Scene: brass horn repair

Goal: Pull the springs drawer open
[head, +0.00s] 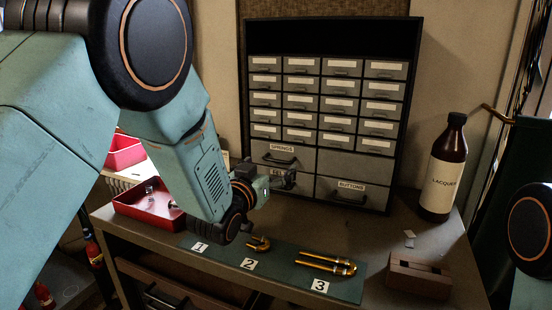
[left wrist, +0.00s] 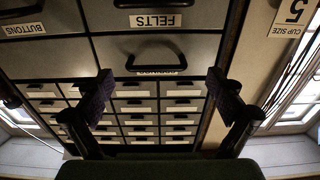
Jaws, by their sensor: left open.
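The springs drawer (head: 305,163) is a grey drawer in the upper left of the cabinet's large drawers, with a white label and a dark bow handle (head: 280,161). It looks shut. My left gripper (head: 287,180) is in front of the cabinet, just below that handle, and partly covers the felts drawer. In the left wrist view the cabinet appears upside down. There the springs drawer's handle (left wrist: 157,62) lies between the two open fingers of my left gripper (left wrist: 160,88), which hold nothing. Whether a finger touches the drawer is unclear. My right gripper is not in view.
The buttons drawer (head: 342,190) is at lower right of the cabinet (head: 399,150), below several small drawers. A lacquer bottle (head: 440,180) stands to the right. A green mat (head: 220,247) with brass parts, a red tray (head: 130,208) and a brown block (head: 419,278) lie in front.

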